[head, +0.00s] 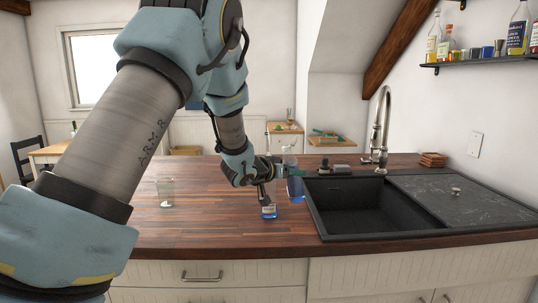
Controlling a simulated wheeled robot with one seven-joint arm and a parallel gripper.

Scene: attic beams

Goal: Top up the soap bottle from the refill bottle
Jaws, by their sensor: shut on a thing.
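My gripper (281,172) is at the end of my arm, above the counter near the sink's left edge. It is shut on a see-through bottle with blue liquid, which looks like the refill bottle (296,187). That bottle appears held above the counter; its exact tilt is hard to tell. Whether the two bottles touch cannot be told.
A black sink (362,212) with a tall tap (383,125) lies to the right. An empty-looking glass (166,192) stands on the counter (205,222) at left. Brown coasters (433,159) lie behind the drainboard. Bottles stand on a wall shelf (480,61). The counter between glass and bottles is clear.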

